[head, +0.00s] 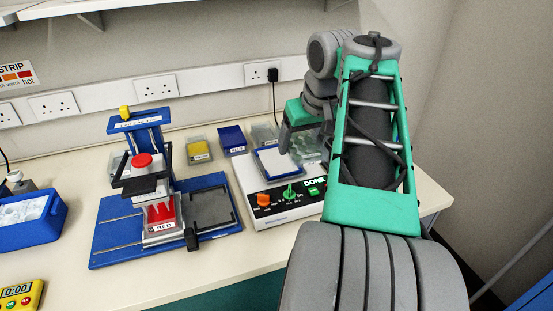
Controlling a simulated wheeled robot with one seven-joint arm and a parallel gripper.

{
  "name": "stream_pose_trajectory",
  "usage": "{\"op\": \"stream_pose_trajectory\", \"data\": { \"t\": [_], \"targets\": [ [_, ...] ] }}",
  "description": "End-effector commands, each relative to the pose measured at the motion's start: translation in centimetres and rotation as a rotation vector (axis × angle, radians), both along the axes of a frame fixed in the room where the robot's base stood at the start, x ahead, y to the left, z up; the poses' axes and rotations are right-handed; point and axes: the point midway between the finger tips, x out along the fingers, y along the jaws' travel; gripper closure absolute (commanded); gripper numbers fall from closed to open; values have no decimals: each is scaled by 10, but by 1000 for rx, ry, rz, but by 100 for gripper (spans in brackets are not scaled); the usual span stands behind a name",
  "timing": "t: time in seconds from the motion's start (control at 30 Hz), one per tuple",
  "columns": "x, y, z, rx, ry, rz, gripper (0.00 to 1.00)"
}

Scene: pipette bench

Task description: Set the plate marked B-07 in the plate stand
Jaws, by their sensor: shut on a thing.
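My gripper (300,142) is over the right part of the white shaker-like unit, beyond my forearm, which partly covers it. A grey finger shows on its left side. It is shut on what looks like a clear, greyish plate (311,148), mostly hidden by the gripper and arm. I cannot read a B-07 mark on it. A blue-rimmed plate or pad with a white top (278,162) sits on the white unit (255,192), whose panel shows DONE. I cannot tell for sure which thing is the plate stand; a dark, empty square frame (211,208) lies on the blue base.
The blue pipetting rig (152,135) with red tips stands left of the white unit. Labelled yellow (199,149), blue (232,140) and grey (264,134) boxes line the back. A blue ice tub (30,228) and a yellow timer (18,295) are at far left. The front middle bench is clear.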

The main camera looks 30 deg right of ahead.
Motion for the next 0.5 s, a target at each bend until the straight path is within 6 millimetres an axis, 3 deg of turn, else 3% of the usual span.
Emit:
{"op": "stream_pose_trajectory", "data": {
  "t": [0.37, 0.5],
  "targets": [
    [73, -12, -34, 3, 3, 5, 92],
    [103, -17, -60, 3, 3, 3, 92]
  ]
}}
